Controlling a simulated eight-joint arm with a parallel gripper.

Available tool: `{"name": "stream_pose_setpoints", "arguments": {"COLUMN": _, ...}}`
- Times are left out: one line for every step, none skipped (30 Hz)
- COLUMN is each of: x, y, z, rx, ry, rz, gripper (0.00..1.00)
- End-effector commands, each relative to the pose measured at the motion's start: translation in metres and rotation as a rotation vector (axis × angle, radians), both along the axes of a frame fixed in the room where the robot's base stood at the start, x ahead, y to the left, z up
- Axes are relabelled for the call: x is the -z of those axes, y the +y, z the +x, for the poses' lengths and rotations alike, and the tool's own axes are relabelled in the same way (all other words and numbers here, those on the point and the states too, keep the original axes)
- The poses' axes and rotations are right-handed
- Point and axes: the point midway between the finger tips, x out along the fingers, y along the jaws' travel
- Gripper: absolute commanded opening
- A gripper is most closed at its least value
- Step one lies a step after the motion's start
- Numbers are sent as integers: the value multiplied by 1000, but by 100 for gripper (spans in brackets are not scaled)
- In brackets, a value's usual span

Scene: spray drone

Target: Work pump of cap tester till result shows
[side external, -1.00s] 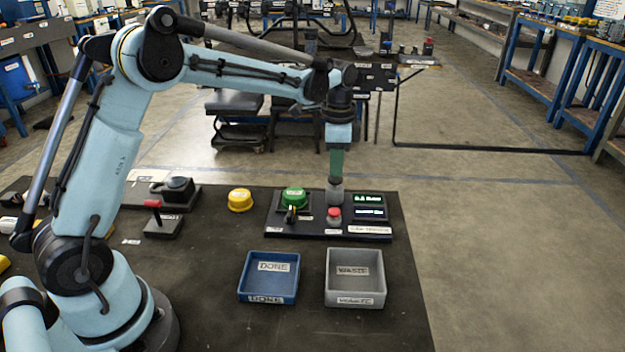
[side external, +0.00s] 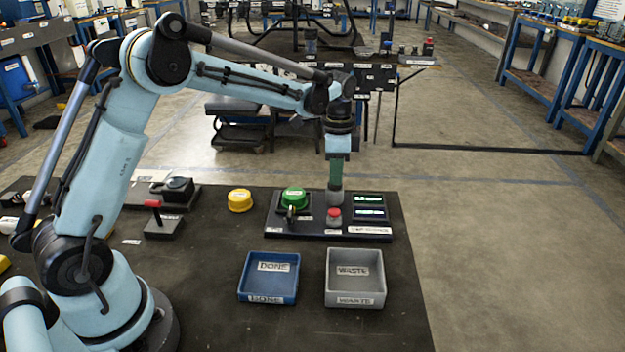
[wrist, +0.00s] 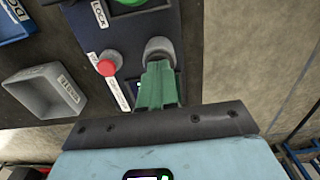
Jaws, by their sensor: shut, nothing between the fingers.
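The cap tester (side external: 328,232) is a dark panel on the bench. A green cap (side external: 293,198) sits on its left part, with a small dark lever (side external: 291,213) in front. A grey pump knob (wrist: 159,50) stands at the back, and my gripper (wrist: 158,84) is shut, its green fingertips at the top of the knob. The red button (side external: 334,212) is just in front; it also shows in the wrist view (wrist: 106,66). Two small lit displays (side external: 369,204) are at the right; their text is too small to read surely.
A blue DONE tray (side external: 268,290) and a grey WASTE tray (side external: 355,292) stand in front of the tester. A yellow cap (side external: 240,200) lies to its left. The bench front between trays and edge is clear.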

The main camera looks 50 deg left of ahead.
Motion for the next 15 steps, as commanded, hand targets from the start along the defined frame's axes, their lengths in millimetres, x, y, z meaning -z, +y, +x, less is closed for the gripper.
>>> {"name": "stream_pose_setpoints", "arguments": {"x": 4, "y": 0, "z": 0, "rx": 0, "ry": -2, "rz": -1, "gripper": 0}}
{"name": "stream_pose_setpoints", "arguments": {"x": 3, "y": 0, "z": 0, "rx": 0, "ry": -2, "rz": -1, "gripper": 0}}
{"name": "stream_pose_setpoints", "arguments": {"x": 1, "y": 0, "z": 0, "rx": 0, "ry": -2, "rz": -1, "gripper": 0}}
{"name": "stream_pose_setpoints", "arguments": {"x": -1, "y": 0, "z": 1, "rx": 0, "ry": -2, "rz": -1, "gripper": 0}}
{"name": "stream_pose_setpoints", "arguments": {"x": -5, "y": 0, "z": 0, "rx": 0, "ry": -3, "rz": 0, "gripper": 0}}
{"name": "stream_pose_setpoints", "arguments": {"x": -10, "y": 0, "z": 1, "rx": 0, "ry": -3, "rz": 0, "gripper": 0}}
{"name": "stream_pose_setpoints", "arguments": {"x": -14, "y": 0, "z": 1, "rx": 0, "ry": -3, "rz": 0, "gripper": 0}}
{"name": "stream_pose_setpoints", "arguments": {"x": -20, "y": 0, "z": 0, "rx": 0, "ry": -3, "rz": 0, "gripper": 0}}
{"name": "stream_pose_setpoints", "arguments": {"x": -27, "y": 0, "z": 0, "rx": 0, "ry": -3, "rz": 0, "gripper": 0}}
{"name": "stream_pose_setpoints", "arguments": {"x": -33, "y": 0, "z": 0, "rx": 0, "ry": -3, "rz": 0, "gripper": 0}}
{"name": "stream_pose_setpoints", "arguments": {"x": -39, "y": 0, "z": 0, "rx": 0, "ry": -3, "rz": 0, "gripper": 0}}
{"name": "stream_pose_setpoints", "arguments": {"x": -48, "y": 0, "z": 0, "rx": 0, "ry": -3, "rz": 0, "gripper": 0}}
{"name": "stream_pose_setpoints", "arguments": {"x": -54, "y": 0, "z": 0, "rx": 0, "ry": -1, "rz": 0, "gripper": 0}}
{"name": "stream_pose_setpoints", "arguments": {"x": -60, "y": 0, "z": 0, "rx": 0, "ry": -1, "rz": 0, "gripper": 0}}
{"name": "stream_pose_setpoints", "arguments": {"x": -68, "y": 0, "z": 0, "rx": 0, "ry": -1, "rz": 0, "gripper": 0}}
